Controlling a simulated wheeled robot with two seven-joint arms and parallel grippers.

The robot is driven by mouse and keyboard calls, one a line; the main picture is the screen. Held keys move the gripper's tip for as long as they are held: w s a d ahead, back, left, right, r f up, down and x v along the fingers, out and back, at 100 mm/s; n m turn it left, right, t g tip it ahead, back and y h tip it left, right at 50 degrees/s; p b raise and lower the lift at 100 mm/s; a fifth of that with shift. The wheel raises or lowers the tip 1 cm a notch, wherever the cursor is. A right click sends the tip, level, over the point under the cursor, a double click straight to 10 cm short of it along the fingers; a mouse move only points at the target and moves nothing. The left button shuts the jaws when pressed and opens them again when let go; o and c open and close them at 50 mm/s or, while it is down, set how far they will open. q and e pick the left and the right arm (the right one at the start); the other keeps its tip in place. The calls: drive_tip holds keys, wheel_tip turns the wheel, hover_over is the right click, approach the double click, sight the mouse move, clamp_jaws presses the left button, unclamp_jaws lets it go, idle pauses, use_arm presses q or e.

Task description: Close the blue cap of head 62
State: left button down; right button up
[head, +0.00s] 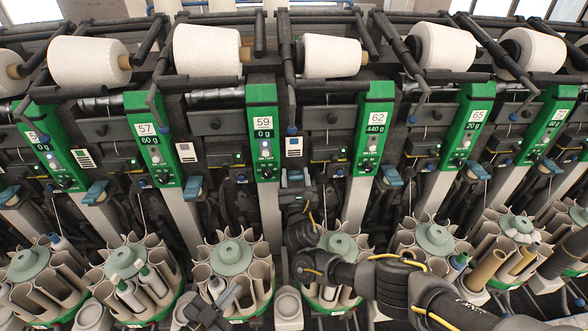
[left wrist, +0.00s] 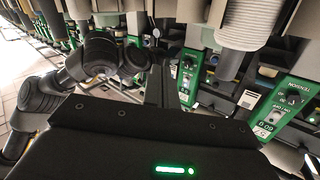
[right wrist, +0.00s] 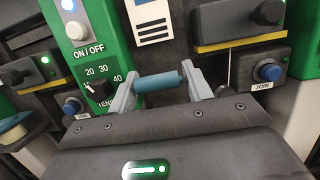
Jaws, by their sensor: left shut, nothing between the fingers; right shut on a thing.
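The head 62 panel (head: 375,125) is green, right of centre in the head view, with the head 59 panel (head: 262,130) to its left. My right gripper (right wrist: 158,86) is shut on a blue cap (right wrist: 157,82), its grey fingers at the cap's two ends. Another blue cap (head: 392,176) is just right of the 62 panel, untouched. My left gripper (head: 228,298) is low in the head view, shut and empty; its fingers are together in the left wrist view (left wrist: 160,70).
White yarn cones (head: 331,56) line the top. Round bobbin magazines (head: 229,258) stand below the panels, close together. In the right wrist view, an ON/OFF button (right wrist: 72,30) and a knob (right wrist: 97,88) are left of the cap; a JOIN button (right wrist: 268,71) is right.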

use_arm(q)
drive_tip(key=w+d+r+n+y, duration=0.3)
drive_tip(key=w+n, duration=0.2)
drive_tip(key=w, duration=0.4)
drive_tip(key=w+d+r+n+y, duration=0.2)
drive_tip(key=w+d+n, duration=0.15)
drive_tip(key=w, duration=0.55)
wheel_tip(320, 180, up, 18)
drive_tip(key=n+g+y, duration=0.1)
drive_tip(key=g+y, duration=0.5)
hover_over(294, 177)
drive_tip(key=s, duration=0.6)
drive_tip(key=x, duration=0.9)
drive_tip(key=shift+w+d+f, duration=0.1)
drive_tip(key=shift+d+f, duration=0.1)
drive_tip(key=shift+f, duration=0.15)
